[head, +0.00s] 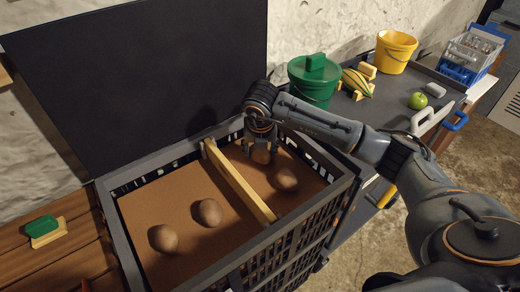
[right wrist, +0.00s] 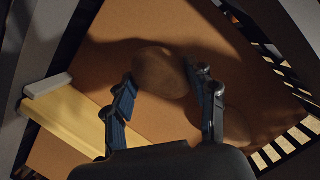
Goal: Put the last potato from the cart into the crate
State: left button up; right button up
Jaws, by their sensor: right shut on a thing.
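The dark slatted crate (head: 353,183) stands open, with a pale wooden divider (head: 238,180) across its brown floor. My right gripper (head: 262,152) reaches down into the right compartment, shut on a brown potato (head: 261,156). That potato also shows between the fingers in the right wrist view (right wrist: 160,72); whether it touches the floor is unclear. A second potato (head: 286,179) lies close by in the same compartment, partly behind a finger in the wrist view (right wrist: 236,126). Two potatoes (head: 163,238) (head: 208,212) lie in the left compartment. My left gripper is out of view.
A black panel (head: 150,75) rises behind the crate. A green-backed brush (head: 42,226) lies left.

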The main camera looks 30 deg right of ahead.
jog(key=o, duration=0.8)
